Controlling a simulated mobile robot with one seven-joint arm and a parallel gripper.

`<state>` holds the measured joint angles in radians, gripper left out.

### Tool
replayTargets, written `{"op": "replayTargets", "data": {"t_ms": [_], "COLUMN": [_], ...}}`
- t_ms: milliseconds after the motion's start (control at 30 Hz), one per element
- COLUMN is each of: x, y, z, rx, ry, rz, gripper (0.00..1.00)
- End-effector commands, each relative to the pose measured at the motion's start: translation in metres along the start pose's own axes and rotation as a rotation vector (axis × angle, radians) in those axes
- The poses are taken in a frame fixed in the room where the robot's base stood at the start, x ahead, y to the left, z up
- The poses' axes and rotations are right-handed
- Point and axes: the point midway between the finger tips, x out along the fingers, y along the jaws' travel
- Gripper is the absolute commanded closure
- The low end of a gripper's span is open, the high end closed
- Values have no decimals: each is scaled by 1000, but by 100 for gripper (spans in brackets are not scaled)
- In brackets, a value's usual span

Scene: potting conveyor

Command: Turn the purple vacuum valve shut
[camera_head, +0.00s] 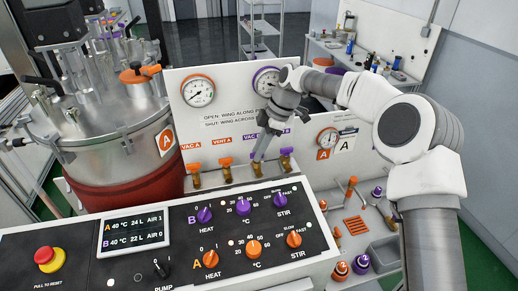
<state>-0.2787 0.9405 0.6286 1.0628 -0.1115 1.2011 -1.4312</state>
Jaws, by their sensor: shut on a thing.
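A row of small brass valves stands on the ledge below the white gauge panel. The purple vacuum valve is third from left; its brass body (257,170) shows, but its wing is hidden by my fingers, so its angle cannot be told. My gripper (260,157) reaches down from upper right and is shut on that wing. To its right is the purple vent valve (286,154). To its left are the orange vent valve (226,162) and orange vacuum valve (193,168).
The panel's orange-rimmed gauge (198,91) and purple-rimmed gauge (265,80) stand behind the valves. A steel vessel (110,130) is at left. The control console (180,240) with knobs is in front. A grey tray (384,250) and tools lie at right.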

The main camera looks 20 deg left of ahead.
Motion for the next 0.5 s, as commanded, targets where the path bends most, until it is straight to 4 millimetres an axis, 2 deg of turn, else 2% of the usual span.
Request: {"op": "replayTargets", "data": {"t_ms": [33,67,133,500], "x": [0,0,0,-3], "y": [0,0,0,0], "z": [0,0,0,0], "rx": [0,0,1,1], "ry": [-1,-1,-1,-1], "rz": [1,1,1,2], "gripper": [100,71,58,56]}}
